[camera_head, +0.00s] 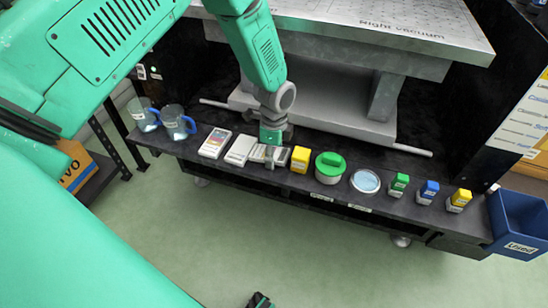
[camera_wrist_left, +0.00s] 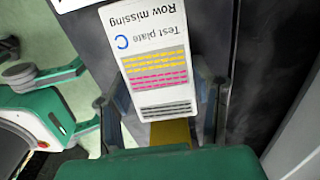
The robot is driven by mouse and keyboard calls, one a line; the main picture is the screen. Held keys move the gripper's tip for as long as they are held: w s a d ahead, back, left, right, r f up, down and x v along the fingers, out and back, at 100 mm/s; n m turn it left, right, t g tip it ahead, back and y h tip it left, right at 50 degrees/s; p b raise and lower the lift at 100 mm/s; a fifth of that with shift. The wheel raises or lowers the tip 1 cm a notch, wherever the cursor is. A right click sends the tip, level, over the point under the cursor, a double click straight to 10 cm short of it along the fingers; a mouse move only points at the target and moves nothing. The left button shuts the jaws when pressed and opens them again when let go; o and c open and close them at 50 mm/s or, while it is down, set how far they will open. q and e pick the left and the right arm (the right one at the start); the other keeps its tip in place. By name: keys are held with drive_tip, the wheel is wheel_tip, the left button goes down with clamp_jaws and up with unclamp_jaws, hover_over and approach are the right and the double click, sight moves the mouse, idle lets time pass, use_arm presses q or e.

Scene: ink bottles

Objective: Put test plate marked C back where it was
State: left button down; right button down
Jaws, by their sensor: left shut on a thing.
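The test plate marked C (camera_wrist_left: 155,55) is a white card-like plate with yellow, pink and grey rows and the words "Row missing"; it fills the middle of the left wrist view. My left gripper (camera_wrist_left: 160,95) is shut on it, one finger along each side. In the head view my left gripper (camera_head: 270,146) points down at the shelf's front edge, among the pale plates, and hides much of the plate it holds. I cannot tell whether the plate touches the shelf. A small dark part at the bottom edge may be my right gripper (camera_head: 260,300); its fingers cannot be made out.
The dark shelf (camera_head: 395,205) carries two blue-handled jugs (camera_head: 173,122), a colour-printed plate (camera_head: 215,143), a white plate (camera_head: 241,149), a yellow box (camera_head: 300,158), a green-lidded pot (camera_head: 329,167), a dish (camera_head: 365,181) and small bottles (camera_head: 428,191). A blue "Used" bin (camera_head: 515,225) hangs at right.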

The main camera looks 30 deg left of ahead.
sight(278, 155)
use_arm(q)
drive_tip(key=shift+d+r, duration=0.15)
drive_tip(key=shift+d, duration=0.45)
drive_tip(key=c, duration=0.7)
unclamp_jaws()
drive_tip(key=shift+d+r, duration=0.1)
drive_tip(key=shift+d, duration=0.15)
drive_tip(key=shift+a, duration=0.5)
drive_tip(key=shift+a+r, duration=0.1)
drive_tip(key=shift+r, duration=0.1)
wheel_tip(278, 155, up, 11)
drive_tip(key=p, duration=0.5)
drive_tip(key=s+d+f+n, duration=0.4)
drive_tip(key=s+f+n, duration=0.2)
drive_tip(key=s+f, duration=0.55)
drive_tip(key=s+a+n, duration=0.1)
drive_tip(key=s+n, duration=0.7)
drive_tip(key=s, duration=1.1)
drive_tip(key=shift+a+f+n+t, duration=0.2)
drive_tip(key=shift+n+t, duration=0.1)
drive_tip(key=shift+n, duration=0.1)
use_arm(e)
drive_tip(key=r, duration=0.2)
drive_tip(key=d+r, duration=0.1)
drive_tip(key=r, duration=0.1)
drive_tip(key=shift+r, duration=0.25)
